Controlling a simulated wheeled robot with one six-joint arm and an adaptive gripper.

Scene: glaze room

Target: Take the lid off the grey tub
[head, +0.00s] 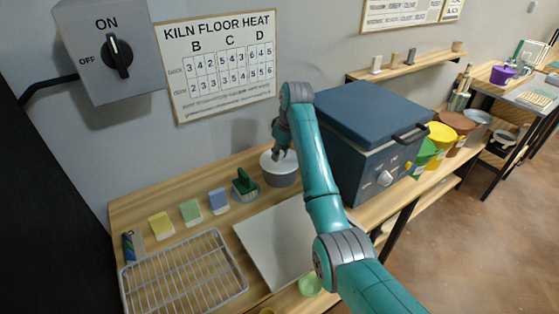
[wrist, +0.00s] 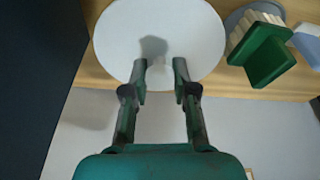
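The grey tub (head: 281,178) stands on the wooden bench beside the blue kiln, with its round pale lid (head: 267,161) on top. In the wrist view the lid (wrist: 195,35) is a plain white disc that hides the tub's wall. A small pale knob (wrist: 160,75) shows at the near part of the lid, between my fingertips. My gripper (head: 281,153) is just over the lid, pointing down. In the wrist view its fingers (wrist: 160,84) are apart, one on each side of the knob, with slim gaps visible. My arm partly covers the area right of the tub.
The kiln (head: 360,130) stands close on the right. A green brush (head: 244,186) and blue (head: 218,201), green (head: 191,213) and yellow (head: 161,225) blocks line the left. A wire rack (head: 185,275) and a bare pale board (head: 272,243) lie in front.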

